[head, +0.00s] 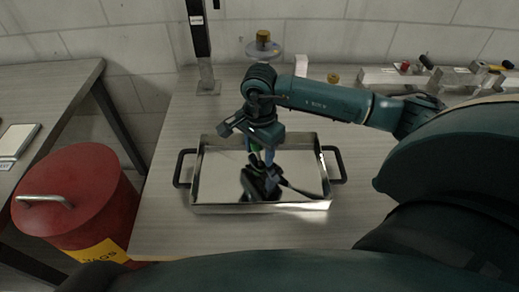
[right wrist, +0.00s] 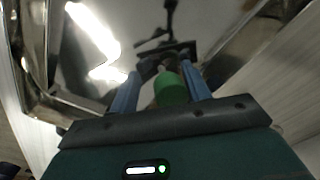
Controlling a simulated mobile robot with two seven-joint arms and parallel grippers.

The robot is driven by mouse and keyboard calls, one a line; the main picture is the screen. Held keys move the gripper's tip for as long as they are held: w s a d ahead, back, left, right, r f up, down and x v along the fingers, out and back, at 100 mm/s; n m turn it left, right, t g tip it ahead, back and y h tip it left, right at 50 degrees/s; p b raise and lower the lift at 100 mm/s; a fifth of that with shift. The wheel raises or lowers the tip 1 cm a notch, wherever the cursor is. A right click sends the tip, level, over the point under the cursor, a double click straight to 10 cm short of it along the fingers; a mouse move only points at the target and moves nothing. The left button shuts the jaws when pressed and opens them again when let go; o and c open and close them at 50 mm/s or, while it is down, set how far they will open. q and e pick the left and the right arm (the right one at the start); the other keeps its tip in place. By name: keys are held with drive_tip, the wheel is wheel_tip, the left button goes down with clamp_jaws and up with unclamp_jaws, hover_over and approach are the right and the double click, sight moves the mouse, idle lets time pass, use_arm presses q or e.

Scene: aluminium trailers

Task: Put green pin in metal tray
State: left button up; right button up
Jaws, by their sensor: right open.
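The metal tray (head: 215,181) is a shiny rectangular pan with black side handles on the table, and its mirror-like floor also fills much of the right wrist view (right wrist: 105,22). My right gripper (head: 262,160) points down over the inside of the tray. In the right wrist view its two blue fingers (right wrist: 162,85) are apart, with the green pin (right wrist: 172,88) between them. Whether the pin touches a finger or the tray floor cannot be told. The dark shapes on the tray floor look like reflections of my gripper. My left gripper is not in view.
A red lidded bin (head: 72,190) stands left of the table. Behind the tray are a clear dish with a gold knob (head: 263,42) and a dark post (head: 201,45). Metal fixtures (head: 450,78) lie at the back right. The table left of the tray is clear.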

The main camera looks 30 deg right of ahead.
wheel_tip(320, 180, up, 12)
drive_tip(key=shift+f+b, duration=0.2)
drive_tip(key=shift+b, duration=0.45)
